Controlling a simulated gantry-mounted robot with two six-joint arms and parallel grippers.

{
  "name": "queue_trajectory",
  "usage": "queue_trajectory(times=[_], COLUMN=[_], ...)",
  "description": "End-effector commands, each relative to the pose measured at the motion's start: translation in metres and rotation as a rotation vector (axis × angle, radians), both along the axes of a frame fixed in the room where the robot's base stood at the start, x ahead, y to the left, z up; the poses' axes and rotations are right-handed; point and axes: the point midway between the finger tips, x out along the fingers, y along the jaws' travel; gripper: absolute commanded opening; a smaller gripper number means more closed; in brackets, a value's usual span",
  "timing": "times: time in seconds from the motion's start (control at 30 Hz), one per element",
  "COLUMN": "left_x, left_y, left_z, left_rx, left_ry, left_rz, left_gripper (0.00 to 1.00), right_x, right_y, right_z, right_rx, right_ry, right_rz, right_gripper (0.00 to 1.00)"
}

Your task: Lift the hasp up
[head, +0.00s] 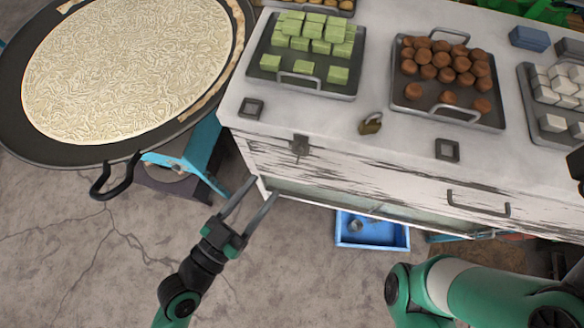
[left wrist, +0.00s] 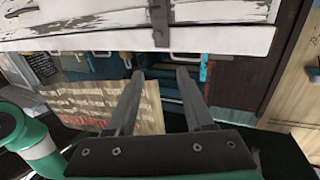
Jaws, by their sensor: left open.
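The hasp (head: 299,145) is a small dark metal piece at the front top edge of the white weathered cabinet (head: 350,165), left of its middle. It hangs down over the front face in the left wrist view (left wrist: 160,24). My left gripper (head: 263,188) is open and empty, in front of the cabinet and below and left of the hasp in the head view. In the left wrist view its fingers (left wrist: 160,73) point toward the cabinet, below the hasp and apart from it. My right arm enters at the lower right of the head view; its gripper is not clearly seen.
A brass padlock (head: 370,123) lies on the cabinet top. Trays of green blocks (head: 337,95) and brown balls (head: 410,102) stand behind it. A large round pan (head: 20,125) with a handle is at the left. A blue bin (head: 372,243) sits on the floor below.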

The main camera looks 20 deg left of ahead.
Motion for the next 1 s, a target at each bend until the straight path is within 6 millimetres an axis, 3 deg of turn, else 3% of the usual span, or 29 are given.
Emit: queue_trajectory(times=[0.03, 0.07, 0.37, 0.8, 1.0], left_x=[-0.006, -0.007, 0.001, 0.084, 0.102], left_y=[0.000, 0.000, -0.004, -0.035, -0.041], left_z=[-0.025, -0.029, -0.023, -0.024, -0.025], left_rx=[0.002, 0.003, 0.003, 0.004, 0.003], left_ry=[0.024, 0.030, 0.027, 0.024, 0.026], left_rz=[-0.002, -0.002, -0.005, -0.004, -0.003], left_gripper=[0.53, 0.53, 0.53, 0.53, 0.53], right_x=[0.000, 0.000, 0.000, 0.000, 0.000], right_y=[0.000, 0.000, 0.000, 0.000, 0.000], right_z=[-0.017, -0.019, -0.010, 0.008, 0.008], right_rx=[0.000, 0.000, 0.000, 0.000, 0.000], right_ry=[-0.001, -0.001, -0.002, -0.001, -0.001], right_rz=[0.000, 0.000, 0.000, 0.000, 0.000], right_gripper=[0.50, 0.50, 0.50, 0.50, 0.50])
